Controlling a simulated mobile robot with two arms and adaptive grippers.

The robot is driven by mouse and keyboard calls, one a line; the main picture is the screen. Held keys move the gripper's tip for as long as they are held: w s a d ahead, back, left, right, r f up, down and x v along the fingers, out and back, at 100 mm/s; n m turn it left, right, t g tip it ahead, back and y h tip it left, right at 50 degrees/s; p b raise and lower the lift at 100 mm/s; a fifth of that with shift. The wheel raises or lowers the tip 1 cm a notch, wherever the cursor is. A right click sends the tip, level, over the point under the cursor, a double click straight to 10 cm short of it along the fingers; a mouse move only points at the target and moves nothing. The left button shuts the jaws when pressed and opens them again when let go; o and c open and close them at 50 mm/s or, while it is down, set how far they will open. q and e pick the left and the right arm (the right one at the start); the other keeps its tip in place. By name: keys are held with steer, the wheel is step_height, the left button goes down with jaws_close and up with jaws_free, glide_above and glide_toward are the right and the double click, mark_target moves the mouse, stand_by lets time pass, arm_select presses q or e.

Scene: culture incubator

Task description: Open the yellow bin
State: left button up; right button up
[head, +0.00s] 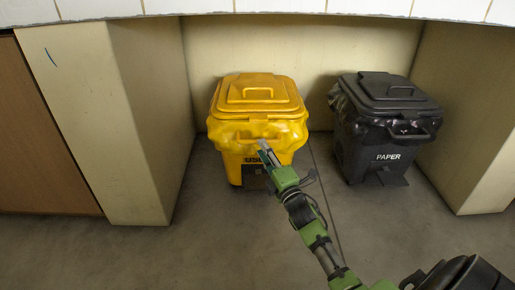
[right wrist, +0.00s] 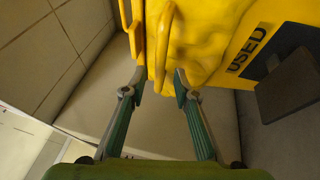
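The yellow bin (head: 258,100) stands on the floor under the counter, with its lid (head: 260,92) down flat. The lid has a loop handle on top, and a front handle sticks out of the crumpled yellow bag below it. My right gripper (head: 265,150) is at the bin's front, near that front handle. In the right wrist view my right gripper (right wrist: 158,76) has its fingers spread apart, with the yellow front handle (right wrist: 165,45) just ahead of and between the tips. Contact cannot be told. My left gripper is not in view.
A black bin (head: 388,125) marked PAPER stands to the right, its lid down. Cream walls (head: 150,110) flank the recess, and the counter edge (head: 250,17) runs above. The yellow bin has a dark pedal (right wrist: 290,85) low on its front. The floor (head: 240,245) in front is clear.

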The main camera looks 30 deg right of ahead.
steer(key=shift+b+x, duration=1)
steer(key=shift+x, duration=1.5)
jaws_close()
